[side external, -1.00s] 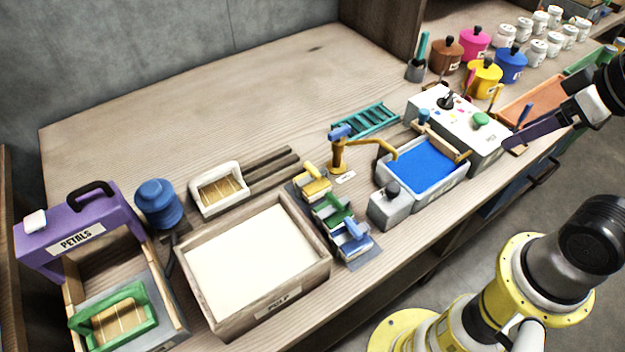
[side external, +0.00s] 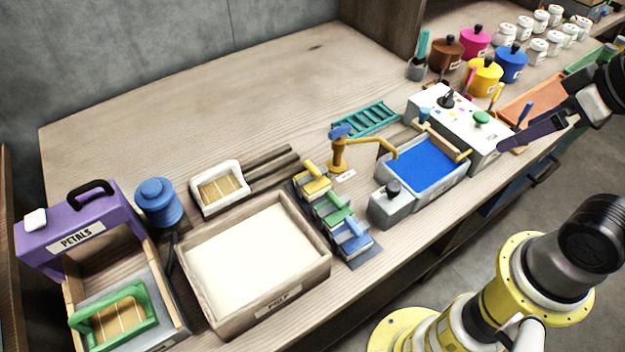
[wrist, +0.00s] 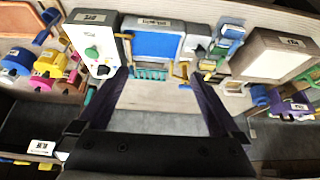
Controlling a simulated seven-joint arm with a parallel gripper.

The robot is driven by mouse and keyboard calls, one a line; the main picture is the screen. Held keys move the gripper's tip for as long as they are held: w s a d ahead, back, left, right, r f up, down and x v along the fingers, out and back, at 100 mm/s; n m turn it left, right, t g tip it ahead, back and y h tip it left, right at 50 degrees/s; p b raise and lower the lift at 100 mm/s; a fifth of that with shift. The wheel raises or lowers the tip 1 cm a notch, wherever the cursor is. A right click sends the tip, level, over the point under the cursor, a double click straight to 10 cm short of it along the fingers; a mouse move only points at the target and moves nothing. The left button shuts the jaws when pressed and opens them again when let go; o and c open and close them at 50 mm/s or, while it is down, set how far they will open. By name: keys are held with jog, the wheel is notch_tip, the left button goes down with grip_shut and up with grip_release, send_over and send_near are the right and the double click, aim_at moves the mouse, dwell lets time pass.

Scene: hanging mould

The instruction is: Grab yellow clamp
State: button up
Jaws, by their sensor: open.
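The yellow clamp (side external: 312,182) sits on a dark rack (side external: 362,256) in the middle of the bench, at the far end of a row with a green clamp (side external: 335,210) and a blue clamp (side external: 352,236). In the wrist view the yellow clamp (wrist: 207,65) is small, to the right of the middle. My gripper (side external: 514,141) is open and empty at the right, near the white control box and well away from the clamps. Its two purple fingers (wrist: 160,75) stand wide apart in the wrist view.
The pulp tray (side external: 328,262) is left of the clamps. A yellow tap (side external: 340,155), a grey block (side external: 390,207) and a blue-filled basin (side external: 462,185) stand to their right. The white control box (side external: 490,145) lies between basin and gripper. The bench's back left is clear.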

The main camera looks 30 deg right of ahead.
jog(key=w+a+r+m, duration=0.1)
jog(key=w+r+m, duration=0.55)
jog(key=m, duration=0.45)
jog(key=m+g, duration=0.6)
jog(key=m, duration=0.1)
send_over(313, 177)
notch_tip(313, 177, down, 26)
jog(key=shift+w+d+r, duration=0.15)
jog(key=shift+r, duration=0.1)
jog(key=shift+w+f, duration=0.15)
jog(key=shift+f, duration=2.75)
